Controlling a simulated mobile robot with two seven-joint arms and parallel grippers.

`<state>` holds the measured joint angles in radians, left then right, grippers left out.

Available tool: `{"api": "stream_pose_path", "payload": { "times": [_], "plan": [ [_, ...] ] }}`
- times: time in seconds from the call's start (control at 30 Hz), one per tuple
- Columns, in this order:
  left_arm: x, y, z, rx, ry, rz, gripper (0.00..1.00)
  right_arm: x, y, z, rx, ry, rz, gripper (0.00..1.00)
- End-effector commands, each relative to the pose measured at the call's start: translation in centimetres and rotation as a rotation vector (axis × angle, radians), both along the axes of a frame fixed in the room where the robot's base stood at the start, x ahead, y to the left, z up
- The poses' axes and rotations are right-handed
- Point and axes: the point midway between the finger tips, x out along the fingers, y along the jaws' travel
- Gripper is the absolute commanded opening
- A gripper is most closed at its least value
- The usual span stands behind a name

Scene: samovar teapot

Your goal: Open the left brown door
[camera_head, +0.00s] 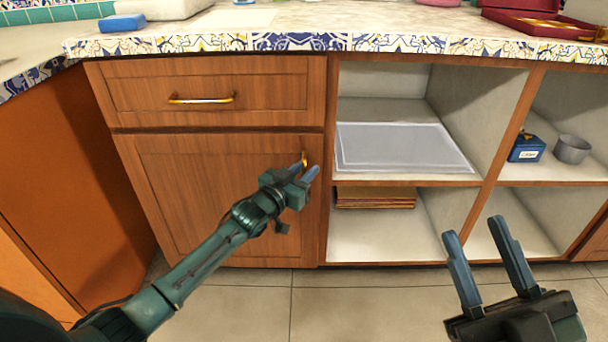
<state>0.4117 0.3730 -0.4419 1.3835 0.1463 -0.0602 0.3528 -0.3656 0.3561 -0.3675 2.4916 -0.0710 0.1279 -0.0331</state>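The left brown door (180,187) is a wooden cabinet door below a drawer, and it looks closed. Its small gold handle (304,159) is at its upper right edge, partly hidden by my gripper. My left gripper (307,169) is at this handle, with its two blue fingertips apart on either side of the handle's lower part. I cannot tell whether they touch it. My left forearm covers part of the door's lower right. My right gripper (480,235) is open and empty, in front of the lower open shelves, away from the door.
A drawer (140,95) with a gold bar handle sits above the door. Open shelves (380,232) to the right hold a clear sheet, brown boards, a blue box (526,149) and a grey pot (572,149). The tiled floor (330,300) in front is clear.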

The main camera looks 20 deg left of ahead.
Motion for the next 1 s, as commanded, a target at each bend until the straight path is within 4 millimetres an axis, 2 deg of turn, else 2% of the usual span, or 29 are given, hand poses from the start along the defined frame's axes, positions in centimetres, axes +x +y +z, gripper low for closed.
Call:
{"api": "stream_pose_path", "payload": {
  "times": [0.2, 0.5, 1.0],
  "plan": [
    [0.01, -0.03, 0.03, 0.000, 0.000, 0.000, 0.25, -0.01, 0.00, 0.07, 0.000, -0.002, 0.000, 0.36],
    [-0.01, -0.03, 0.01, 0.000, 0.000, 0.000, 0.00, -0.01, 0.00, 0.05, 0.000, -0.001, 0.000, 0.36],
    [-0.18, -0.03, 0.04, 0.001, 0.000, -0.003, 0.00, 0.01, 0.01, 0.16, 0.000, 0.001, 0.000, 0.36]
  ]
}}
